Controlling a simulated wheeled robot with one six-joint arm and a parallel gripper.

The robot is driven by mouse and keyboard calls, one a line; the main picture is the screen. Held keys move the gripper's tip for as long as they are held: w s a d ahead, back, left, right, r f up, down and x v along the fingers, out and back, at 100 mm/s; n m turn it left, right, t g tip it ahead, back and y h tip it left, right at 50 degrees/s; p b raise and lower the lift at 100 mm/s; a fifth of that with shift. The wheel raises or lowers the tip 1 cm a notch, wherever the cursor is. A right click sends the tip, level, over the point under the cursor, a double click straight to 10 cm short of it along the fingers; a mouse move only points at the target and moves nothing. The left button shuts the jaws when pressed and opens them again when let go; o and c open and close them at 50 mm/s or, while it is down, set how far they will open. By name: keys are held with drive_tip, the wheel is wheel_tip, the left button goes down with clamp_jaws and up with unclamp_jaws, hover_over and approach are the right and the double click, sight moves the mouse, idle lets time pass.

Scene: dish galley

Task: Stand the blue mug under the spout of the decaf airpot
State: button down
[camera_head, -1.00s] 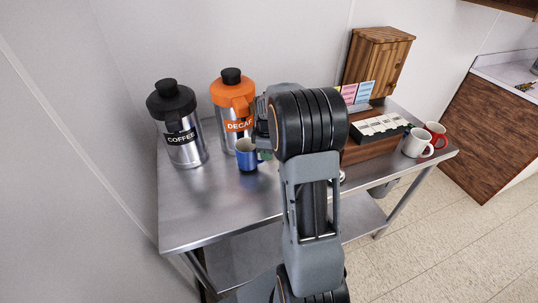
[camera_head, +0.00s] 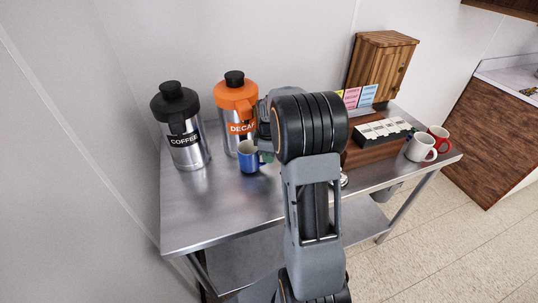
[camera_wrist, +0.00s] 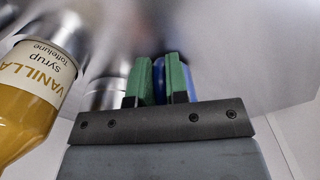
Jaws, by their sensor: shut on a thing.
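The blue mug (camera_head: 248,160) is upright, close in front of the decaf airpot (camera_head: 236,94), which has an orange top and a black knob. I cannot tell whether its base touches the steel table. My gripper (camera_head: 266,157) is at the mug's right side, mostly hidden behind my arm in the head view. In the wrist view its green fingers (camera_wrist: 161,82) are shut on the mug, with a strip of blue (camera_wrist: 160,72) showing between them. The spout's exact position over the mug is hard to make out.
The black-topped coffee airpot (camera_head: 181,125) stands left of the decaf one. A vanilla syrup bottle (camera_wrist: 38,80) is close in the wrist view. To the right are a tea box (camera_head: 382,131), a wooden cabinet (camera_head: 380,65), a white mug (camera_head: 420,148) and a red mug (camera_head: 440,138). The table's front left (camera_head: 205,215) is clear.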

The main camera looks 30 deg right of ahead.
drive_tip(key=shift+f, duration=0.3)
drive_tip(key=c, duration=1)
unclamp_jaws()
drive_tip(key=shift+c, duration=0.2)
drive_tip(key=shift+b, duration=0.3)
drive_tip(key=shift+r, duration=0.3)
wheel_tip(320, 180, up, 3)
drive_tip(key=shift+s+f+b, duration=0.1)
drive_tip(key=shift+f+b, duration=0.05)
drive_tip(key=shift+b, duration=0.25)
drive_tip(key=s+a+r+b, duration=0.2)
drive_tip(key=s+a+r, duration=0.2)
drive_tip(key=s+r, duration=0.5)
drive_tip(key=s, duration=0.4)
drive_tip(key=shift+a+r, duration=0.2)
drive_tip(key=shift+r, duration=0.1)
drive_tip(key=shift+s, duration=0.1)
